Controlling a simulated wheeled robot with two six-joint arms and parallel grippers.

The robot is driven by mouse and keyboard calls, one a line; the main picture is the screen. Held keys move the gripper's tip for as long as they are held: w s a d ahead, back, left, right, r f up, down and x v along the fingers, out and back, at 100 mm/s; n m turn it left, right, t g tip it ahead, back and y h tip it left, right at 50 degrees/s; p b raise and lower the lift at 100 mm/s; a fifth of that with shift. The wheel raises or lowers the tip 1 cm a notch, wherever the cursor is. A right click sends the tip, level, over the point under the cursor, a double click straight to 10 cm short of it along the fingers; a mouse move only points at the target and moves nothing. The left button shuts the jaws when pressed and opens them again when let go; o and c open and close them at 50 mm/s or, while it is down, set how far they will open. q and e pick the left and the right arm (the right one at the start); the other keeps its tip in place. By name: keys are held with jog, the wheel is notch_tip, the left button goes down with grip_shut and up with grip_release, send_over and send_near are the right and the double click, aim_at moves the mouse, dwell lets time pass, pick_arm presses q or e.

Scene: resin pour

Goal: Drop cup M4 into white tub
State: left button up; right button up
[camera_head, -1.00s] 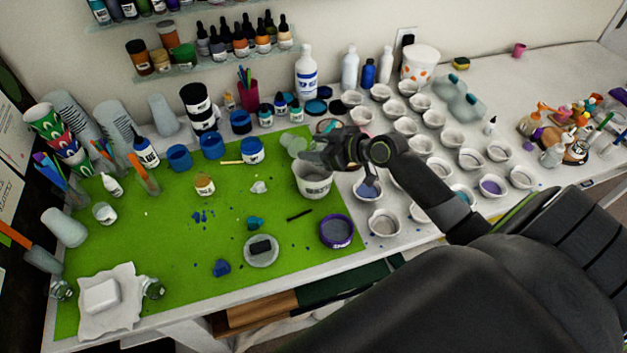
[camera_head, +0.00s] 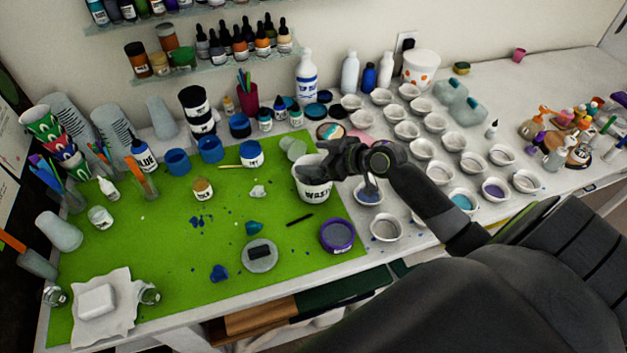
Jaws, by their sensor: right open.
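The white tub (camera_head: 314,191), with dark lettering on its front, stands upright at the right side of the green mat. My right gripper (camera_head: 322,160) is open over the right part of the tub's mouth and hides part of its rim and inside. No cup shows in its jaws. Several small white cups, such as one holding blue liquid (camera_head: 463,201), stand in rows to the right of the mat. I cannot read any label M4, so I cannot tell which cup it is or whether it is inside the tub. My left gripper is not in view.
The green mat (camera_head: 180,290) holds blue jars (camera_head: 211,150), a purple-rimmed round container (camera_head: 337,236) and a grey disc (camera_head: 260,257). A clear cup (camera_head: 293,148) stands behind the tub. Bottles line the back. The mat's front middle is fairly clear.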

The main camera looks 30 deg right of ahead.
jog(key=shift+s+d+r, duration=0.15)
jog(key=shift+s+d, duration=0.2)
jog(key=shift+s, duration=0.2)
jog(key=b+v, duration=0.1)
jog(key=v, duration=1.5)
jog(key=shift+a+r, duration=0.1)
jog(key=shift+r, duration=0.05)
